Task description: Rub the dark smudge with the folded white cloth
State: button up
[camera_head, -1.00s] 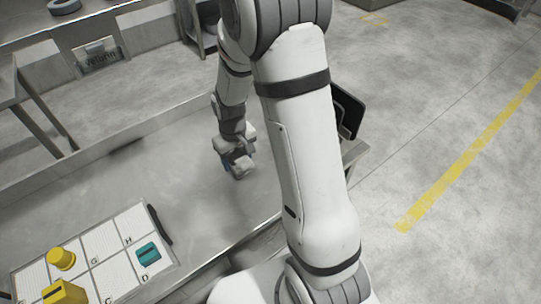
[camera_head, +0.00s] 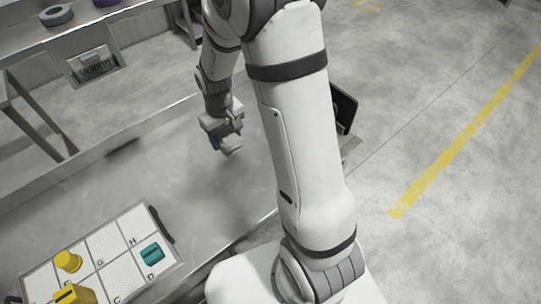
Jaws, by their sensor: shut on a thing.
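The dark smudge (camera_head: 122,150) is a soft dark patch on the metal table (camera_head: 185,190), near its far edge. My gripper (camera_head: 227,137) is to the right of the smudge, over the right part of the table. It is shut on a small pale grey-white thing (camera_head: 231,147), which I take to be the folded white cloth. The cloth is small in view and partly covered by the fingers. I cannot tell whether it touches the table.
A white lettered grid board (camera_head: 108,250) lies at the table's front left, carrying a teal block (camera_head: 151,252), a yellow knob (camera_head: 68,261) and a yellow block (camera_head: 72,295). A grey ring (camera_head: 57,15) sits on the back bench. The table between smudge and gripper is clear.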

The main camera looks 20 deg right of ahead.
jog(key=shift+r, duration=0.65)
